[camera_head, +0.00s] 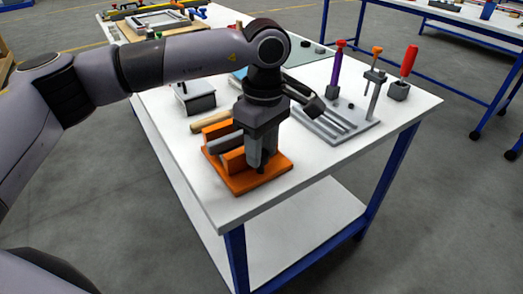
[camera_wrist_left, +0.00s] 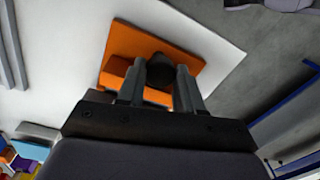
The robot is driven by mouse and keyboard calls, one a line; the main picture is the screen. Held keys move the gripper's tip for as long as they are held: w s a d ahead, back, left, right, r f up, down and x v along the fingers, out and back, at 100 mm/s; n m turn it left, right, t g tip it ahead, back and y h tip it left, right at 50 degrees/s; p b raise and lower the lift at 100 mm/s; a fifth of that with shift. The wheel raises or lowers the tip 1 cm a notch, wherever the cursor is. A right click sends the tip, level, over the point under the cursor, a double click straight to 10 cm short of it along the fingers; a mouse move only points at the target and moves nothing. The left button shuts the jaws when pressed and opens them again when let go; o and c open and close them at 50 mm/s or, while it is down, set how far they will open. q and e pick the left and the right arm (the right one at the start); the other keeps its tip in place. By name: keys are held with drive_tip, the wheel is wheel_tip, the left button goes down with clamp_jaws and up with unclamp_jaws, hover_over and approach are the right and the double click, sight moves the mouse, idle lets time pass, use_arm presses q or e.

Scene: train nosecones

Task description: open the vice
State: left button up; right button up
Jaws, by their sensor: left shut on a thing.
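The orange vice (camera_head: 240,181) stands near the front corner of the white table, with a grey bar-shaped part (camera_head: 222,142) at its jaws. It also shows in the left wrist view (camera_wrist_left: 125,42). My left gripper (camera_head: 262,165) points down at the vice's right side. In the left wrist view its two fingers (camera_wrist_left: 160,85) are closed around a dark round part (camera_wrist_left: 161,67), which looks like the vice's handle. The gripper hides most of that part and the vice's right side in the head view. My right gripper is in neither view.
Right of the vice lies a grey slotted plate (camera_head: 335,125). Behind it stand a purple tool (camera_head: 336,68), an orange-topped tool (camera_head: 374,75) and a red-handled tool (camera_head: 405,66). A grey box (camera_head: 196,97) and a wooden rod (camera_head: 210,121) lie behind the vice. The table's front right is clear.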

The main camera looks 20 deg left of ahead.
use_arm(q)
drive_tip(key=shift+n, duration=1.1)
drive_tip(key=o, duration=0.8)
drive_tip(key=shift+a+r, duration=0.1)
drive_tip(key=shift+c, duration=0.2)
